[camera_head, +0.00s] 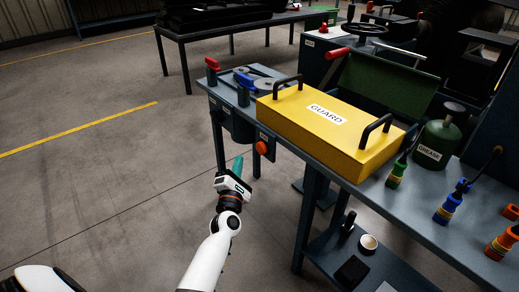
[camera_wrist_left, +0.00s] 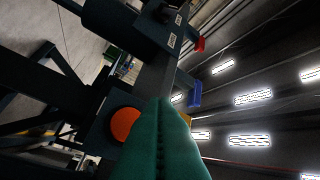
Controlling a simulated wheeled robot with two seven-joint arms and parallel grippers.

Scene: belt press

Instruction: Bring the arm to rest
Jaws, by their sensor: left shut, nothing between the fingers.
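My left arm comes up from the bottom of the head view, and its left gripper (camera_head: 238,163) points away from me, in front of the workbench's left end. Its green fingers are closed together with nothing between them. In the left wrist view the shut fingers (camera_wrist_left: 163,120) fill the lower middle. An orange round button (camera_head: 262,148) on the bench's front is just right of the gripper and apart from it in the head view. The same button (camera_wrist_left: 124,124) shows left of the fingers in the wrist view. My right gripper is not in view.
The workbench (camera_head: 337,172) carries a yellow guard box (camera_head: 330,125) with two black handles. Red and blue levers (camera_head: 244,80) stand at its left end. A green grease can (camera_head: 437,142) and several coloured tools are at right. The floor left of my arm is clear.

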